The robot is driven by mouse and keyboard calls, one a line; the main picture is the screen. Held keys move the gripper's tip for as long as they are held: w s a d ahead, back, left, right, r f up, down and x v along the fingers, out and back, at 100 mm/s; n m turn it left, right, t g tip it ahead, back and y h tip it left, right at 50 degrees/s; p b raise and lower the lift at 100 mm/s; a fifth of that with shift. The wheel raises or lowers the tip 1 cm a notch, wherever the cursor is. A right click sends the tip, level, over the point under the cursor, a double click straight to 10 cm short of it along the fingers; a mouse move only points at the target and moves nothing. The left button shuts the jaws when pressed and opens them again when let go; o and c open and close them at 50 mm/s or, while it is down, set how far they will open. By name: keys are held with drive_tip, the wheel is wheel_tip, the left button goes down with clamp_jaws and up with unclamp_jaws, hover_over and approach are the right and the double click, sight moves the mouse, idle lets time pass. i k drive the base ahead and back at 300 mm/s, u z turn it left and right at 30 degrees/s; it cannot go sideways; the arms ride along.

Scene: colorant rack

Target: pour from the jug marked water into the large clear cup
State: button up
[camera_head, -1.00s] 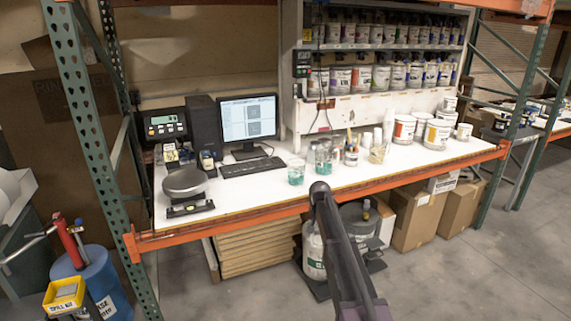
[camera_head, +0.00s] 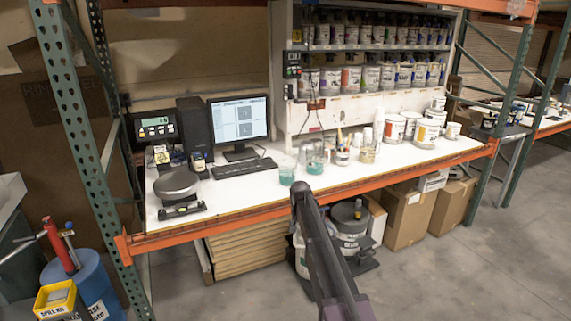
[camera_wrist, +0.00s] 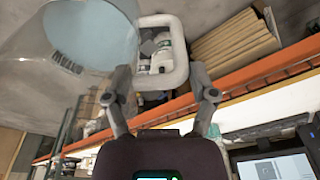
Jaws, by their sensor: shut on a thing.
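In the wrist view a large clear jug (camera_wrist: 92,22) with a pale blue round area fills the upper left. Its whitish loop handle (camera_wrist: 160,84) lies between the fingers of my gripper (camera_wrist: 161,72), which is shut on it. No water mark on the jug is readable. In the head view the gripper and held jug cannot be made out beyond my arm. A clear cup with teal liquid (camera_head: 287,172) stands near the bench's front edge. Another clear vessel with teal liquid (camera_head: 315,163) stands just right of it. I cannot tell which is the large clear cup.
The white bench (camera_head: 240,194) has an orange front beam (camera_head: 215,220). A scale (camera_head: 176,186), keyboard (camera_head: 243,168) and monitor (camera_head: 238,120) are on the left. A brush holder (camera_head: 342,156) and paint cans (camera_head: 426,133) stand to the right. Cardboard boxes (camera_head: 408,218) sit below.

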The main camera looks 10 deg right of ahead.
sight(287, 172)
drive_tip(key=u, duration=0.05)
drive_tip(key=i, duration=1)
